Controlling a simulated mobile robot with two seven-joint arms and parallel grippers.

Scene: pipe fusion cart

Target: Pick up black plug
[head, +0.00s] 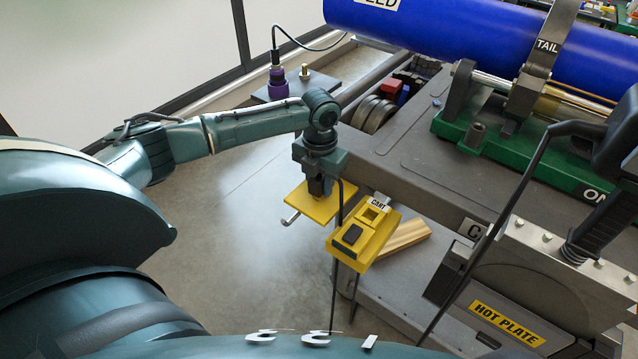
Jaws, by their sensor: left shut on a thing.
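My left gripper (319,186) points down above a small yellow plate (309,204) at the cart's near left corner. It is shut on a dark piece that I take to be the black plug (316,190); the fingers hide most of it. A thin black cord (335,262) hangs down beside the gripper. A yellow box (366,234) marked CART, with a square opening and a black part on top, stands just right of the gripper, apart from it. My right gripper is not in view.
A purple connector (277,83) with a black cable stands on a dark plate behind my left arm. The grey cart top (410,160) carries a green clamp base (480,135) under a blue pipe (480,40). A hot plate unit (505,322) is lower right. Open floor lies left.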

